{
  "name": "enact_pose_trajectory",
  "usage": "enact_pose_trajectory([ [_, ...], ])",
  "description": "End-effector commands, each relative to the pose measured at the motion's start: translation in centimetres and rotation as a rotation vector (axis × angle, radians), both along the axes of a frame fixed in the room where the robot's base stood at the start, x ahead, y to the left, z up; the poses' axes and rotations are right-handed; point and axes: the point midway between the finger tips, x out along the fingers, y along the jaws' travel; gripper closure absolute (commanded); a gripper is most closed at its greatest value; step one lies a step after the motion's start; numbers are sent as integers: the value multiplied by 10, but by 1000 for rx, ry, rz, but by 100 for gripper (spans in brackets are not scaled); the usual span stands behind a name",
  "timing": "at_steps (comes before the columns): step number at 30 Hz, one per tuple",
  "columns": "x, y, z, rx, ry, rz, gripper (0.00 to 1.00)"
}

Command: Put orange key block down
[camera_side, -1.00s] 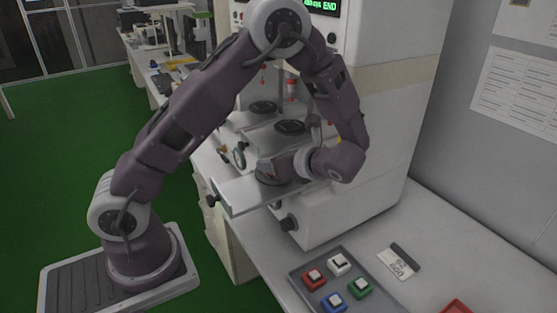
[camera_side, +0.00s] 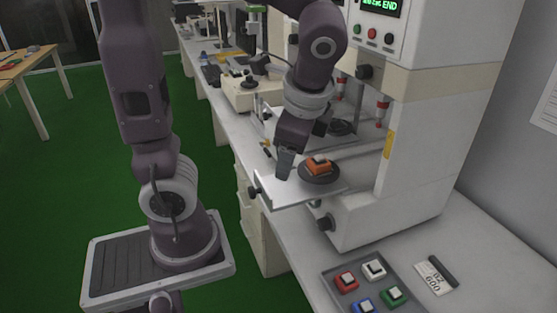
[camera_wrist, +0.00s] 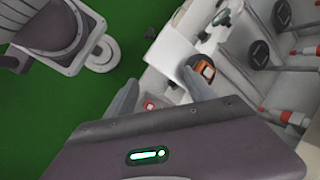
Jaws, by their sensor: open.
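The orange key block (camera_side: 319,165) sits on a dark round disc (camera_side: 322,177) on the machine's pulled-out metal plate (camera_side: 290,194). It also shows in the wrist view (camera_wrist: 206,70), just beyond the right finger. My gripper (camera_side: 284,168) is to the left of the block in the side view and apart from it. In the wrist view its two fingers (camera_wrist: 162,76) are spread with nothing between them.
The testing machine (camera_side: 395,165) rises behind the plate, with red-banded plungers (camera_side: 381,113) beside it. A grey tray (camera_side: 330,278) with red, white, green and blue key blocks lies on the bench at front right. A labelled card (camera_side: 434,275) lies beside it.

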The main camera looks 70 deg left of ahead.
Motion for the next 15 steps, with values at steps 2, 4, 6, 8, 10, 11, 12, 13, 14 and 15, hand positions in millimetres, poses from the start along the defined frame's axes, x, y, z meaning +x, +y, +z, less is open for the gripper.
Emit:
enact_pose_trajectory([
  [2, -28, -16, 13, -170, -190, 181, 37],
  [4, -45, -32, 20, -312, -334, 328, 37],
  [6, -56, -45, 25, -428, -446, 440, 37],
  [8, -61, -53, 28, -499, -513, 508, 37],
  [10, -64, -58, 31, -551, -560, 554, 33],
  [11, -65, -60, 31, -564, -570, 565, 33],
  [12, -65, -61, 32, -574, -577, 575, 33],
  [13, -66, -61, 32, -577, -579, 579, 33],
  [14, -66, -61, 32, -579, -580, 579, 33],
  [15, -66, -61, 32, -577, -579, 578, 33],
])
